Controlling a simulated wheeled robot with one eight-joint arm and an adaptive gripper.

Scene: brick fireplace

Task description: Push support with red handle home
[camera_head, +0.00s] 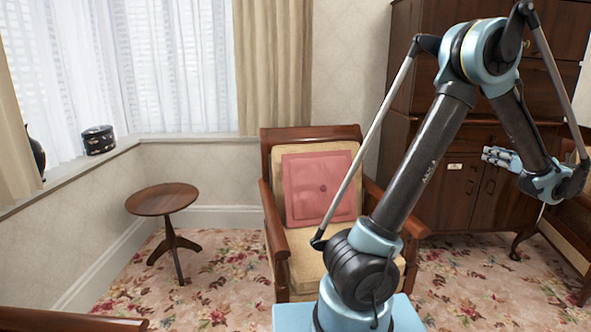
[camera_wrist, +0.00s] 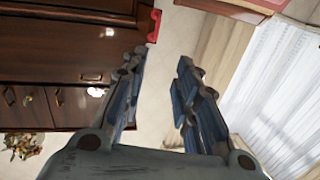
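A small red part (camera_wrist: 154,25), which looks like the red handle, shows in the wrist view at the edge of the dark wooden cabinet (camera_wrist: 65,45). The support behind it cannot be made out clearly. In the head view the cabinet (camera_head: 470,200) stands at the right, partly behind my arm, and I cannot pick out the red handle there. My gripper (camera_wrist: 161,60) has its two fingers apart with nothing between them. In the head view my gripper (camera_head: 487,156) is in front of the cabinet, pointing left. It appears apart from the red part.
An armchair (camera_head: 277,268) with a red cushion (camera_head: 318,188) stands left of my arm. A small round table (camera_head: 160,200) is farther left by the windows. Another wooden chair (camera_head: 570,225) stands at the right edge. Patterned carpet (camera_head: 205,285) is open between table and armchair.

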